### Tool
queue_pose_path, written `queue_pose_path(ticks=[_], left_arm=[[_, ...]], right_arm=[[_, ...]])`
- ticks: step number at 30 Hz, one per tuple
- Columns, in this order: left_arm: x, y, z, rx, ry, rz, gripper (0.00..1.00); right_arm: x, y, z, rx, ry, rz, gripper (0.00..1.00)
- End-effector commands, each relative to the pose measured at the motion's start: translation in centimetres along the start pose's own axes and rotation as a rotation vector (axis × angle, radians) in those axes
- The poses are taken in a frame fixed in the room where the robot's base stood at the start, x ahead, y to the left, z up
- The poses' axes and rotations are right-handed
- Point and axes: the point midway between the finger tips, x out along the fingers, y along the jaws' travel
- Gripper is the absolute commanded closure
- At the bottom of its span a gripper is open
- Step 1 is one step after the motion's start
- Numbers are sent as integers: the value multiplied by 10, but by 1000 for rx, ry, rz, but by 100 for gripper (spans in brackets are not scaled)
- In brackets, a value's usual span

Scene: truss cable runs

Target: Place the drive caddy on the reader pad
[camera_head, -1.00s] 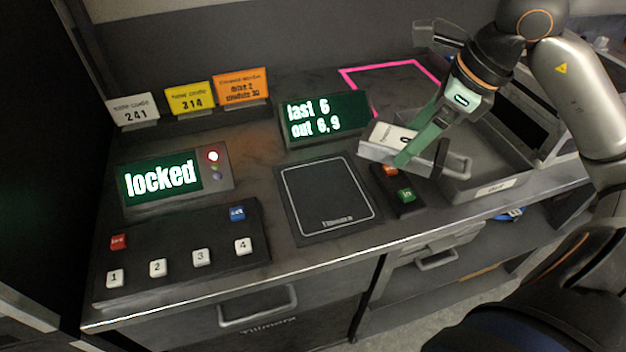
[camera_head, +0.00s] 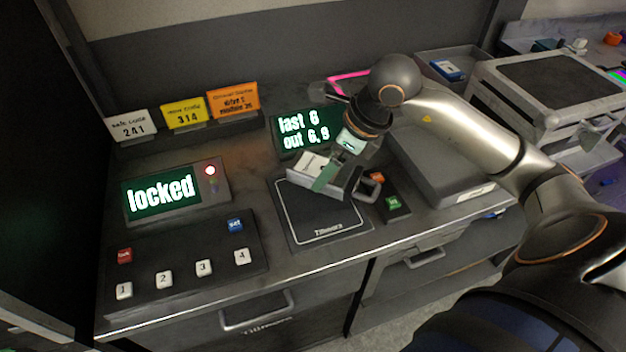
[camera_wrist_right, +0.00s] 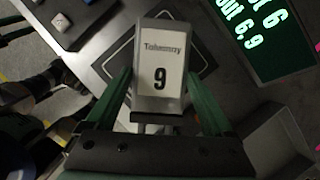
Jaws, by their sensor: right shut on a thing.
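The drive caddy (camera_head: 308,172) is a light grey block with a white label and a dark handle end. The reader pad (camera_head: 322,222) is a dark square with a thin white outline on the counter. The caddy is over the pad's back part in the head view; I cannot tell whether it touches. My left gripper is not in view.
A "last 6 out 6,9" display (camera_head: 304,128) stands behind the pad. A small button box (camera_head: 392,205) is to its right, and a grey tray (camera_head: 440,180) beyond. A keypad (camera_head: 185,262) and a "locked" display (camera_head: 165,194) are to the left.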

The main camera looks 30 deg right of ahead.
Motion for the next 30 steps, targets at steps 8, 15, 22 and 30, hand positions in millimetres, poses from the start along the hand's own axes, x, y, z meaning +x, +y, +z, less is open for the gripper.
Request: queue_pose_path(ticks=[8,15,22,30], left_arm=[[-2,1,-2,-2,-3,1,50],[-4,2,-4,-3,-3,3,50],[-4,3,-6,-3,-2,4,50],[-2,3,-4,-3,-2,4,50]], right_arm=[[38,5,12,0,-4,0,94],[65,8,6,2,2,3,94],[76,6,3,-1,-4,-2,94],[78,7,1,-1,-1,-1,11]])
